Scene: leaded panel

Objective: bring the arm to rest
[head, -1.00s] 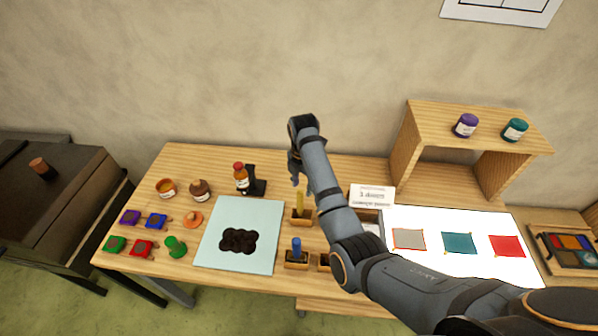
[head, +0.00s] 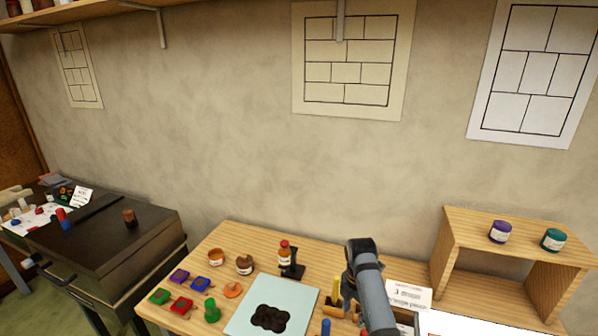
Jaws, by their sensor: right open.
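My right arm rises from the bottom edge over the wooden workbench (head: 215,243). Its right gripper (head: 351,292) points down above the bench, partly hidden by my own arm, and is open. I see nothing held in it. It is near a yellow-handled tool (head: 335,290) and a blue-handled tool (head: 326,327); I cannot tell whether it is clear of them. My left gripper is not in view.
A pale mat (head: 250,305) with a dark lumpy patch (head: 271,317) lies left of the arm. A wooden shelf (head: 455,243) holds purple (head: 500,232) and teal (head: 553,239) jars.

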